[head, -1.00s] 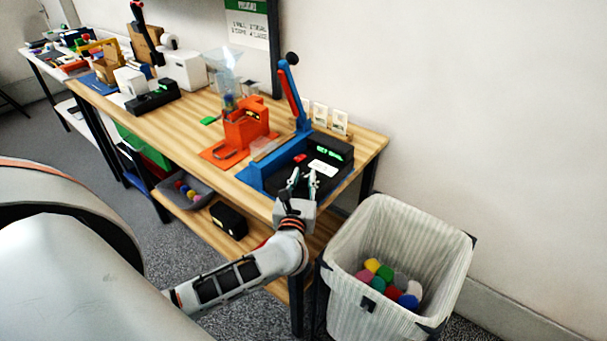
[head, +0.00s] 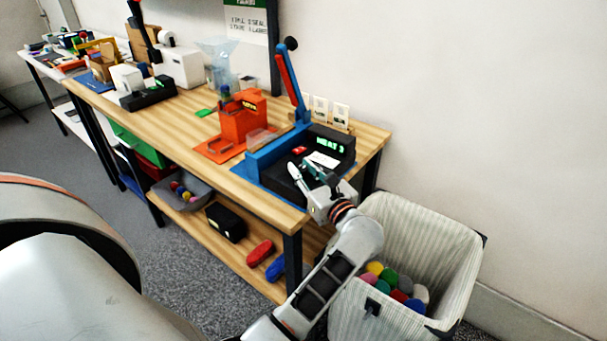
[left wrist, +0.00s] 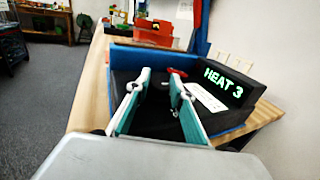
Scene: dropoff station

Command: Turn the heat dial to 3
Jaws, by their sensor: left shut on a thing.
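The black sealer unit (head: 338,142) stands on a blue base (head: 262,168) at the near right end of the table. Its green display reads HEAT 3, clearest in the left wrist view (left wrist: 224,83). My left gripper (head: 302,167) reaches over the unit's front. In the left wrist view its two teal-padded fingers (left wrist: 160,85) stand apart, shut on the dark heat dial between them. The dial is mostly hidden by the fingers and blends into the black body. My right gripper is not in view.
A blue lever (head: 292,85) with a red grip rises behind the unit. An orange device (head: 240,118) stands to its left. A white label (head: 322,159) lies on the unit. A bin (head: 455,260) of coloured pieces stands below, close by my left arm.

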